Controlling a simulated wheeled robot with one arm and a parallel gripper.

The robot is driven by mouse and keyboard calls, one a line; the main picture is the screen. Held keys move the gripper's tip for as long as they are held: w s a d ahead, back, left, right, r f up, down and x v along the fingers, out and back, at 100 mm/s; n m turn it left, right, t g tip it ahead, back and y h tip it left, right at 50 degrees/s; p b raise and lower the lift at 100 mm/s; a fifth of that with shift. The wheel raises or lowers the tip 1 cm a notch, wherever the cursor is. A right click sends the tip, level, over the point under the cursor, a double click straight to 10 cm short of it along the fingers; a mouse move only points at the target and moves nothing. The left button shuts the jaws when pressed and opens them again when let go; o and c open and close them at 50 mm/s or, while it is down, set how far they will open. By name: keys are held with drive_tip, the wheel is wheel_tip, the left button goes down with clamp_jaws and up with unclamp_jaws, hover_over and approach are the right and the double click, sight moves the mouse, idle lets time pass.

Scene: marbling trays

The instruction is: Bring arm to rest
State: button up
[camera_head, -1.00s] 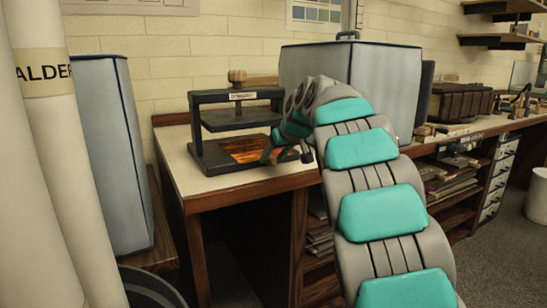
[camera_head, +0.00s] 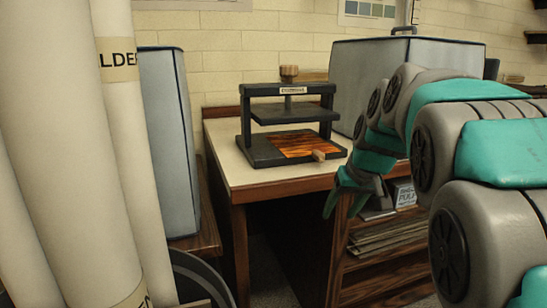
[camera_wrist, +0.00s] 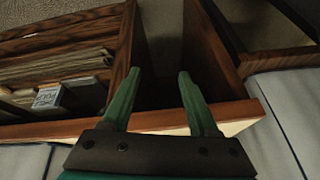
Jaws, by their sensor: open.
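My gripper (camera_head: 347,188) is in front of the front edge of the wooden workbench (camera_head: 268,187), right of the black press. In the wrist view my gripper (camera_wrist: 152,98) has its two green fingers apart with nothing between them. Behind the fingers show the bench edge (camera_wrist: 230,116) and the dark opening beneath it. My arm reaches in from the right side of the head view, bent, with its elbow part close to the camera.
A black press (camera_head: 256,150) with an orange-brown patterned sheet (camera_head: 305,143) stands on the bench. Grey covered boxes (camera_head: 350,60) stand behind and at left (camera_head: 168,140). Tall white rolls (camera_head: 65,150) fill the left. Shelves (camera_head: 385,268) with papers sit below the gripper.

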drive_tip(key=s+f+g, duration=0.2)
drive_tip(key=s+f, duration=0.4)
drive_tip(key=s, duration=0.5)
drive_tip(key=s+f+g+h, duration=0.1)
drive_tip(key=s+f, duration=0.5)
drive_tip(key=s, duration=0.6)
drive_tip(key=s+f+m+g, duration=0.1)
drive_tip(key=s+f+g, duration=0.2)
drive_tip(key=s, duration=0.9)
wheel_tip(320, 180, down, 4)
drive_tip(key=shift+s+a+r+h, duration=0.2)
drive_tip(key=shift+h, duration=0.2)
